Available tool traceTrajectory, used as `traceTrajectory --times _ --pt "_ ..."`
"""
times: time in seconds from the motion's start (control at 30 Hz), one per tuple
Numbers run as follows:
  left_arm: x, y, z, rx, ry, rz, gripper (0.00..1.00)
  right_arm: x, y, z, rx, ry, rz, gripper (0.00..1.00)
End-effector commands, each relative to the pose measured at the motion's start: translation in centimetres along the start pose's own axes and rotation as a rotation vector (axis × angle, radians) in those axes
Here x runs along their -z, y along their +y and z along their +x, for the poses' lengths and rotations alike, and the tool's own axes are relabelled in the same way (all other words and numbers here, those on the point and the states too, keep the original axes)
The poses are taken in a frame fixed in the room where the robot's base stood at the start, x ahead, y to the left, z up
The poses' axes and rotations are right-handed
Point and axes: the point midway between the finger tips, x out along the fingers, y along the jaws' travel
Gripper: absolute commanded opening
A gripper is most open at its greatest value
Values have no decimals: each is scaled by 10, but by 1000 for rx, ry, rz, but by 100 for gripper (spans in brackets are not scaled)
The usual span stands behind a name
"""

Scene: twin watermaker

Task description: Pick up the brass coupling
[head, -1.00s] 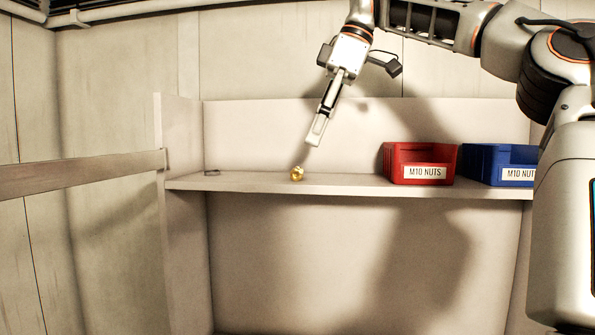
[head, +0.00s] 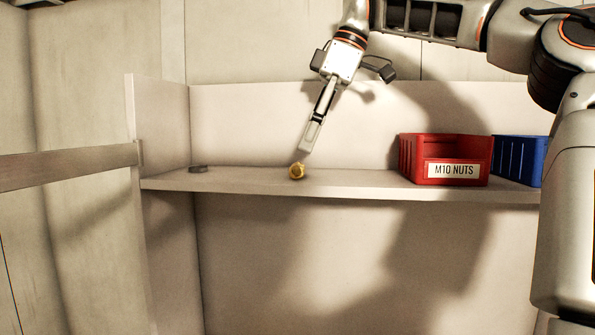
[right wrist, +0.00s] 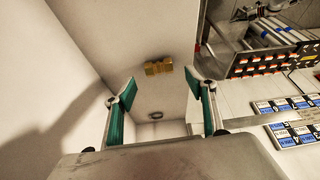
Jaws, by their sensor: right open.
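The brass coupling (head: 297,171) is a small golden fitting on the shelf, left of the red bin. It also shows in the right wrist view (right wrist: 158,68), beyond the fingertips and roughly between them. My right gripper (head: 309,146) reaches down from the upper right, its fingertips just above the coupling in the head view. In the right wrist view its two green-padded fingers (right wrist: 165,88) stand apart with nothing between them. My left gripper is in neither view.
The shelf (head: 350,185) has a red bin (head: 445,160) labelled M10 NUTS and a blue bin (head: 517,160) on the right. A small dark ring (head: 198,169) lies at the left. A side panel (head: 160,125) closes the left end. The shelf around the coupling is clear.

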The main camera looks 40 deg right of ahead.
Motion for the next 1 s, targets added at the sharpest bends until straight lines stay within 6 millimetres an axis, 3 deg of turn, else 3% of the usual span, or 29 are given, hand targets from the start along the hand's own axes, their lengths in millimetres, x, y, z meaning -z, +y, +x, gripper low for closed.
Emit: traceTrajectory --times 0.3,0.57,0.73,1.0 --pt "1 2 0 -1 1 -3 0 2 -1 41 2 -1 0 56" --pt "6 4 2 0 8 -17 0 2 -1 43 0 0 1 56" --pt "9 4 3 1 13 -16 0 2 0 43 0 0 1 17" --pt "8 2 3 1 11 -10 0 2 0 43 0 0 1 13"
